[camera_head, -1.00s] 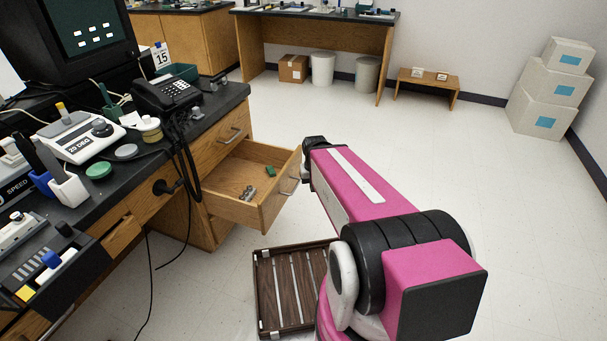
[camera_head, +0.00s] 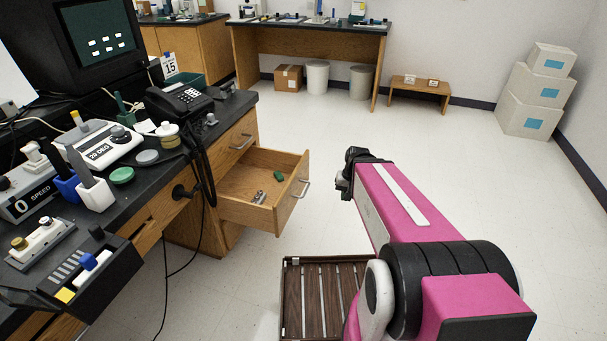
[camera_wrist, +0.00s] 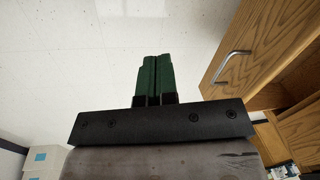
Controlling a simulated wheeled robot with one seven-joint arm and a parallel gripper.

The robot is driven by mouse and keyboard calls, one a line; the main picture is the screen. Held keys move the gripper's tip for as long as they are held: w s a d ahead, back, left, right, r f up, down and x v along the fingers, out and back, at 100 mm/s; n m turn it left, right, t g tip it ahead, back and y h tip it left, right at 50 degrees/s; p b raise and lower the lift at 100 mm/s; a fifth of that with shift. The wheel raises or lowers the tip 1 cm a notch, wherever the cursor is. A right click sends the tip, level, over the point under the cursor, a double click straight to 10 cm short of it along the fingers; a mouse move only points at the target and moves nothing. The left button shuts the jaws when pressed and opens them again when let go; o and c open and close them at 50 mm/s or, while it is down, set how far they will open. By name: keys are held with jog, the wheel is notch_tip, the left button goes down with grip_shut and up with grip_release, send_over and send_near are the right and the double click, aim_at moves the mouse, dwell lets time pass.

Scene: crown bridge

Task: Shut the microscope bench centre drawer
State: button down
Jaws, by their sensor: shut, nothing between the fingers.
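The open wooden drawer (camera_head: 291,205) sticks out of the bench pedestal, below a shut drawer (camera_head: 239,140). A small green item (camera_head: 279,177) and small metal pieces (camera_head: 259,197) lie inside. My gripper's dark end (camera_head: 347,178) is to the right of the drawer front, with floor showing between them in the head view. In the wrist view, the green fingers (camera_wrist: 154,73) are together and empty. The drawer front (camera_wrist: 262,45) with its metal handle (camera_wrist: 229,67) is to their right, apart from them. The fingertips cannot be made out in the head view.
The black benchtop (camera_head: 226,108) carries a phone (camera_head: 180,100), a monitor and instruments. Cables hang beside the pedestal. A slatted wooden tray (camera_head: 287,300) is low near my arm. A low stool (camera_head: 420,92) and stacked boxes (camera_head: 537,90) stand farther off. The floor right of the drawer is clear.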

jog(key=w+a+m+t+y, duration=0.15)
jog(key=w+a+y, duration=0.25)
jog(key=w, duration=0.6)
jog(key=m+t+y, duration=0.1)
jog(key=m+y, duration=0.1)
jog(key=y, duration=0.1)
send_near(296, 175)
jog(key=x, duration=0.4)
jog(key=d+f+x, duration=0.1)
jog(key=shift+a+f, duration=0.3)
jog(key=shift+w+a, duration=0.15)
jog(key=shift+a, duration=0.55)
jog(key=shift+a, duration=0.1)
jog(key=w+a, duration=0.4)
jog(key=a, duration=0.8)
jog(key=w+a, duration=0.5)
jog(key=a, duration=0.8)
jog(key=shift+w+a, duration=0.15)
jog(key=shift+a, duration=0.1)
